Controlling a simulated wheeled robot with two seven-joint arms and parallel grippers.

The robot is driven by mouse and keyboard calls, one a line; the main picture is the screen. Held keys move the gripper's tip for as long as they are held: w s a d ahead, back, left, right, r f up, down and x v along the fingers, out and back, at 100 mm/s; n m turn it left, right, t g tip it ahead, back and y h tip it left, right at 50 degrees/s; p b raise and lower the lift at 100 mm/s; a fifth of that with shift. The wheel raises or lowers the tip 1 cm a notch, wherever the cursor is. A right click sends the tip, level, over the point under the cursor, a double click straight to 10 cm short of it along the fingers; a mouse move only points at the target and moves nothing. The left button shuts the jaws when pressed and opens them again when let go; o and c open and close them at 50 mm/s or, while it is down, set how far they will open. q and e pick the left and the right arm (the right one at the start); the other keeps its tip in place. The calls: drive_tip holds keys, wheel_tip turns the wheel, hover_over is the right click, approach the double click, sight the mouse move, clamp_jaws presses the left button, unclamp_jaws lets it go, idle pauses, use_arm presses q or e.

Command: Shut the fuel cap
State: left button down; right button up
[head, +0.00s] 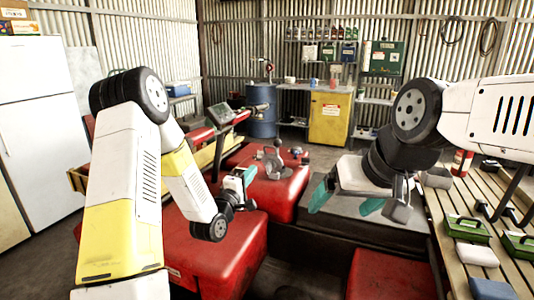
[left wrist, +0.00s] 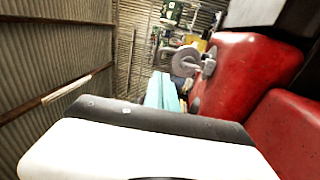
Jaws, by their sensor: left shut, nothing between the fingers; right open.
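The fuel cap (head: 272,160) looks like a grey disc standing raised on the red bodywork (head: 290,192) of the quad. In the left wrist view the disc (left wrist: 185,63) stands beyond my fingers, with a small grey fitting (left wrist: 209,66) to its right. My left gripper (head: 246,176) is shut and empty, just left of and nearer than the cap in the head view. Its teal fingers (left wrist: 163,92) point towards the disc and look apart from it; the exact gap is hard to judge. My right gripper (head: 347,199) is open and empty, to the right above the dark seat.
A slatted bench (head: 455,228) with green boxes (head: 467,228) runs along the right. A white fridge (head: 35,125) stands at the left. A blue drum (head: 261,110) and a yellow cabinet (head: 330,118) stand at the back. Red bodywork (head: 215,250) lies below my left arm.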

sight(270, 147)
use_arm(q)
drive_tip(key=x, duration=1.3)
drive_tip(key=shift+w+r, duration=0.25)
drive_tip(key=shift+w, duration=0.1)
drive_tip(key=shift+d+r, duration=0.1)
drive_tip(key=shift+d, duration=0.05)
